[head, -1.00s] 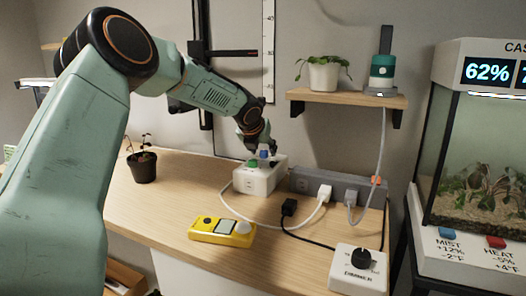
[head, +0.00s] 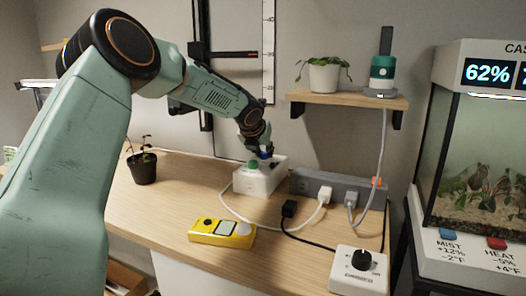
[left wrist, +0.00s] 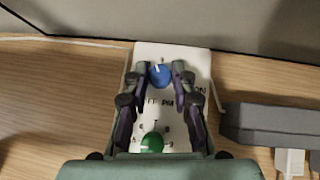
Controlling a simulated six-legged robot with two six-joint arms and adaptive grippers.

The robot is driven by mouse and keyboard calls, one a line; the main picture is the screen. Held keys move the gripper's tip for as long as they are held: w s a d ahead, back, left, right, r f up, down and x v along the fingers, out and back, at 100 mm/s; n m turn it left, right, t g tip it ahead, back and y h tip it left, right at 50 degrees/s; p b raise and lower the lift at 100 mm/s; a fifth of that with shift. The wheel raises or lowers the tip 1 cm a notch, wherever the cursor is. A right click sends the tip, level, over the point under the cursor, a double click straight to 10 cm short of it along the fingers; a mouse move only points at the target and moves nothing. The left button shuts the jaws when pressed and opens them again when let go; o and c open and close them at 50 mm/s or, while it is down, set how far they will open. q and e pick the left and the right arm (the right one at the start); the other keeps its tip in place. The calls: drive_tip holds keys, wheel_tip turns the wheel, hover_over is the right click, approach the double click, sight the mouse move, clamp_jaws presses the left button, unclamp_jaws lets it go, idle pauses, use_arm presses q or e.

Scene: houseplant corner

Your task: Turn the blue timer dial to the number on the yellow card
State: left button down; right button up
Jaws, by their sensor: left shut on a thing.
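The white timer box (head: 258,182) stands on the wooden table. Its blue dial (left wrist: 159,75) shows between the fingers in the left wrist view, with a pale pointer mark towards the top, slightly left. A green dial (left wrist: 152,142) sits nearer the wrist; it also shows in the head view (head: 253,164). My left gripper (left wrist: 160,68) is shut on the blue dial from above. In the head view the gripper (head: 264,151) hides most of that dial. Some of the box's print is covered by the fingers. No yellow card is visible. My right gripper is not in view.
A grey power strip (head: 335,186) with plugs and cords lies right of the timer box. A yellow device (head: 222,232) and a white dimmer box (head: 359,270) lie in front. A potted seedling (head: 144,167) stands left. A shelf (head: 345,97) hangs above.

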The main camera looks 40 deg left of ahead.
use_arm(q)
drive_tip(key=shift+d+n+y, duration=0.1)
drive_tip(key=shift+n+y, duration=0.2)
drive_tip(key=shift+n, duration=0.1)
drive_tip(key=shift+w+d+n+g+y, duration=0.1)
drive_tip(key=shift+n+g+y, duration=0.5)
drive_tip(key=shift+n, duration=0.3)
drive_tip(key=shift+r+n+g+y+p, duration=0.1)
drive_tip(key=shift+n+g+y+p, duration=0.3)
drive_tip(key=shift+n+p, duration=0.35)
drive_tip(key=n+g+p, duration=0.1)
drive_tip(key=p, duration=0.2)
drive_tip(key=n+g+y+p, duration=0.1)
drive_tip(key=n+p, duration=0.1)
drive_tip(key=shift+w+d+n+y+p, duration=0.1)
drive_tip(key=shift+w+n+y+p, duration=0.05)
drive_tip(key=shift+n+y+p, duration=0.2)
drive_tip(key=shift+n+g+y+p, duration=0.25)
drive_tip(key=shift+n+g+p, duration=0.35)
drive_tip(key=shift+p, duration=0.9)
drive_tip(key=shift+f, duration=0.2)
drive_tip(key=c, duration=1.1)
unclamp_jaws()
